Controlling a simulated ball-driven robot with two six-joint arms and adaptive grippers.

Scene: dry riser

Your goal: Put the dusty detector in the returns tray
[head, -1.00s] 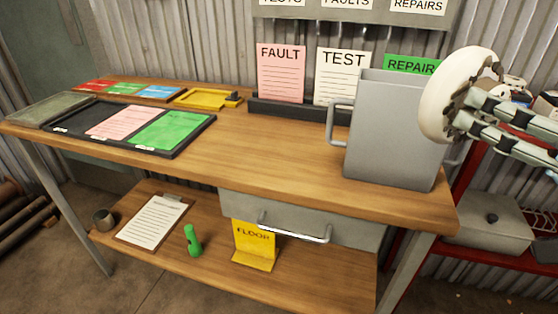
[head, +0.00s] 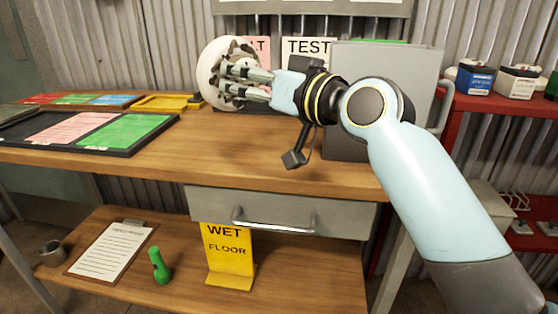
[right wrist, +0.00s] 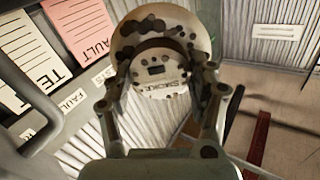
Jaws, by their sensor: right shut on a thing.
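The detector (head: 211,72) is a round white disc with dark specks, clearest in the right wrist view (right wrist: 140,47). My right gripper (head: 228,83) is shut on it and holds it above the bench, in front of the pink card. The fingers hide part of the detector. To the left on the bench lie a black tray (head: 75,148) with pink and green sections, and a grey-green tray or mat (head: 12,112) cut by the picture edge. I cannot read which is the returns tray. My left gripper is not in view.
The bench top (head: 215,135) between the black tray and bin is clear.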

